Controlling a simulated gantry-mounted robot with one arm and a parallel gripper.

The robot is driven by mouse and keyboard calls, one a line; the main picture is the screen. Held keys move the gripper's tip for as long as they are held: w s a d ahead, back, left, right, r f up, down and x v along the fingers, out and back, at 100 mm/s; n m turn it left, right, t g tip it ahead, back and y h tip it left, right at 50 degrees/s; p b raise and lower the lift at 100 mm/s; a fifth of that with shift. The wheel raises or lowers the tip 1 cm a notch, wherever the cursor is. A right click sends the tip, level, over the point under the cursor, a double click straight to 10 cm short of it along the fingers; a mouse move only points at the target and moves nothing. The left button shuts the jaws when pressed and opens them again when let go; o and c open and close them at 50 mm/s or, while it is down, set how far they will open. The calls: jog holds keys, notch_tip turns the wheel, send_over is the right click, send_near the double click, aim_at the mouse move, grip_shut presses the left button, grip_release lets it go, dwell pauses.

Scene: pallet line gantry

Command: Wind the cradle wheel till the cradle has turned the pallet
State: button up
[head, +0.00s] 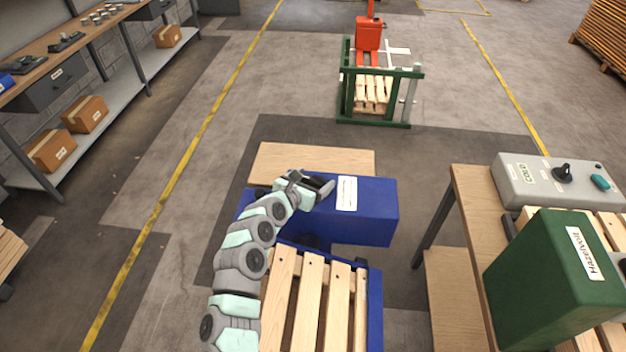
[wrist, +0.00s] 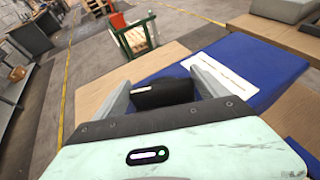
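The blue cradle (head: 376,305) stands in the middle of the head view with a blue housing (head: 375,215) at its far end. The slatted wooden pallet (head: 308,300) lies in it. My gripper (head: 320,186) is over the top left of the housing. In the wrist view, a black rounded handle (wrist: 163,93) fills the gap between my two grey fingers (wrist: 162,85), which look shut on it. I take it for the cradle wheel's handle; the rim of the wheel cannot be made out. A white label (head: 347,193) is on the housing beside it.
A table (head: 478,275) at the right bears a grey control box (head: 555,182) with a black knob and a green box (head: 550,275). A green-framed stand (head: 376,122) with a pallet is farther back. Shelving (head: 100,85) lines the left. Floor is clear left of the cradle.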

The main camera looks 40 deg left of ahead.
jog(key=c, duration=0.8)
jog(key=shift+d+p, duration=0.1)
jog(key=shift+p, duration=0.65)
jog(key=n+p, duration=0.1)
jog(key=p, duration=0.2)
jog(key=shift+w+d+r+g+y, duration=0.1)
jog(key=shift+d+g+y, duration=0.05)
jog(key=shift+g+y, duration=0.2)
jog(key=n+y+p, duration=0.1)
jog(key=y+p, duration=0.1)
jog(key=p, duration=0.3)
jog(key=shift+r+n+g+p, duration=0.15)
jog(key=shift+n+g+p, duration=0.15)
jog(key=shift+p, duration=0.1)
jog(key=p, duration=0.1)
jog(key=n+y+p, duration=0.1)
jog(key=p, duration=0.1)
jog(key=shift+a+r+g+y, duration=0.15)
jog(key=shift+a+g+y, duration=0.1)
jog(key=shift+n+y+p, duration=0.4)
jog(key=shift+n+p, duration=0.1)
jog(key=shift+p, duration=0.3)
jog(key=shift+f, duration=0.25)
